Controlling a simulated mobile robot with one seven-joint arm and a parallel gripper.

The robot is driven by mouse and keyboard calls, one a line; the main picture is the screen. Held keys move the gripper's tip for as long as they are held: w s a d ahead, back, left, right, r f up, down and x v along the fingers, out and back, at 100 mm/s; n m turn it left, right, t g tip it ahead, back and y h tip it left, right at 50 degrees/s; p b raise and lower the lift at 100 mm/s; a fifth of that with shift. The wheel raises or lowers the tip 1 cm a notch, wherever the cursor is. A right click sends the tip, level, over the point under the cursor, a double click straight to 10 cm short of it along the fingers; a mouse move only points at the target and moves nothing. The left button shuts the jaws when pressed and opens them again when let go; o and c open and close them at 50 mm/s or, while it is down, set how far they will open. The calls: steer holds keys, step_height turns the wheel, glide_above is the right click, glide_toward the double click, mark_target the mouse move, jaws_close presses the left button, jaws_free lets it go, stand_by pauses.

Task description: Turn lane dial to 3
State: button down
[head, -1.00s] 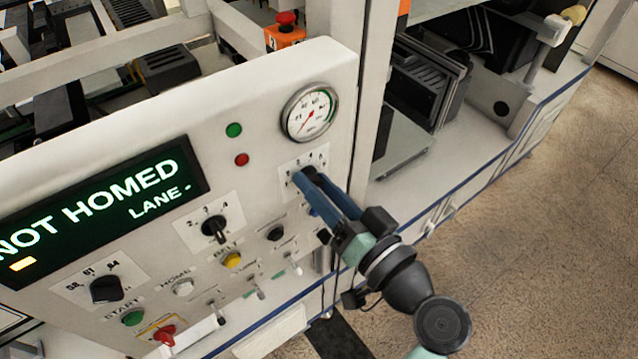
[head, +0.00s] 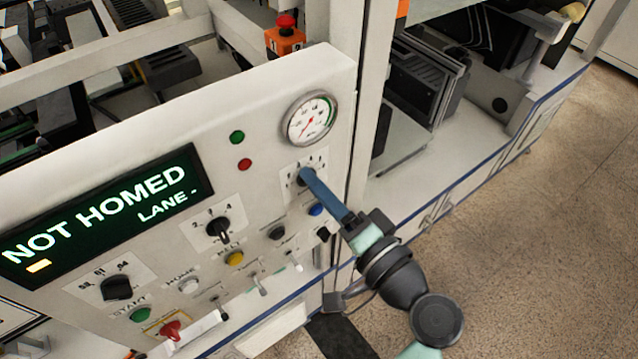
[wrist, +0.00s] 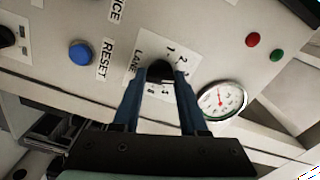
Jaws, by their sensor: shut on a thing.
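The lane dial (wrist: 160,70) is a black knob on a white plate on the panel. The plate carries the word LANE and numbers around the knob. My gripper (wrist: 160,78) has its two blue fingers on either side of the knob, shut on it. In the head view my gripper (head: 306,176) reaches the panel from the lower right, and its fingers largely cover the dial. I cannot read which number the dial points to. The display (head: 100,215) reads NOT HOMED and LANE -.
A pressure gauge (head: 311,118) sits just above the dial. A blue button (head: 315,209) is below it, near my fingers. Another black dial (head: 218,228) and a yellow button (head: 235,258) are to the left. Open floor (head: 540,250) lies on the right.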

stand_by(0.4)
steer(key=shift+c, duration=2.2)
jaws_free()
steer(key=b+v, duration=0.5)
steer(key=v, duration=0.8)
